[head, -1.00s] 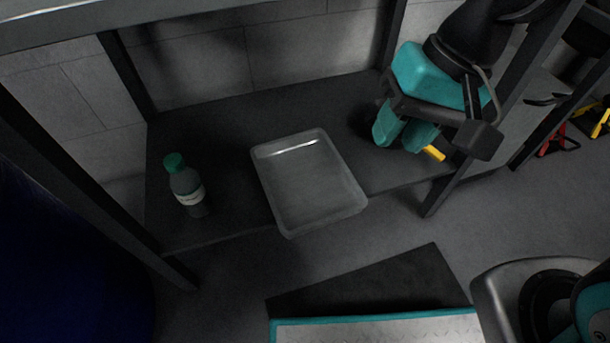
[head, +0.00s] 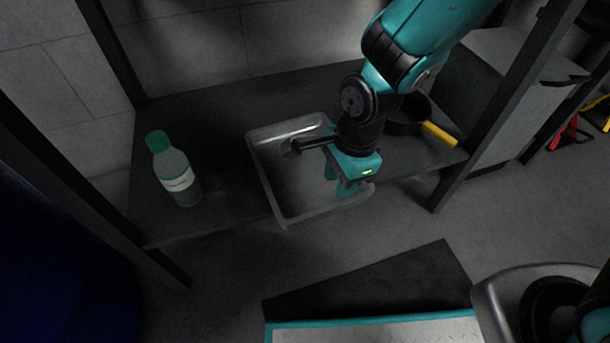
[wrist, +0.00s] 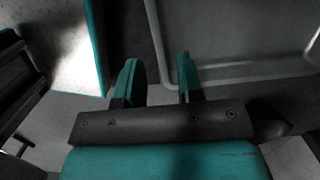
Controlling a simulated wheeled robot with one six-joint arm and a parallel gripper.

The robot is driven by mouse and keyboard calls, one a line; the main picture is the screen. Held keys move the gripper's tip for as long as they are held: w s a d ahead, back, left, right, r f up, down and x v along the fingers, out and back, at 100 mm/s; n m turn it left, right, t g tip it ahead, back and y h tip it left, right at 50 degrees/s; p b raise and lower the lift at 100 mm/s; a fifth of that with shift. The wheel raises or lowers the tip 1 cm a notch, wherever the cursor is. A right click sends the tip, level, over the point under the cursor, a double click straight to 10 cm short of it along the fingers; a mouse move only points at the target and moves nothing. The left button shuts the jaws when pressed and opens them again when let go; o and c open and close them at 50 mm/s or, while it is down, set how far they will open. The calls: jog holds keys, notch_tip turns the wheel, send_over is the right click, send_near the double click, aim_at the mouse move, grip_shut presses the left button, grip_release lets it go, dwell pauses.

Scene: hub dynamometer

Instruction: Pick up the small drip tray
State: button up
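My gripper (head: 342,183) points down at the tray's right side and hides part of that wall. In the wrist view, the tray (wrist: 240,38) fills the upper right. The two teal fingers of my gripper (wrist: 158,78) are apart, with the tray's side wall running between them near a corner. I see a gap by the fingers, so they do not look closed on the wall.
A bottle with a green cap (head: 175,178) stands left of the tray on the shelf (head: 225,118). A dark item with a yellow handle (head: 440,134) lies to the right. Shelf posts (head: 505,105) stand at the sides. The shelf behind the tray is clear.

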aim_at(329, 206)
jog(key=f+b, duration=0.2)
jog(key=a+f+b, duration=0.1)
jog(key=f+b, duration=0.1)
jog(key=f, duration=0.1)
jog(key=f+b, duration=0.2)
jog(key=f, duration=0.1)
jog(key=shift+s+a+f, duration=0.2)
jog(key=shift+s, duration=0.15)
jog(key=shift+r, duration=0.1)
grip_shut()
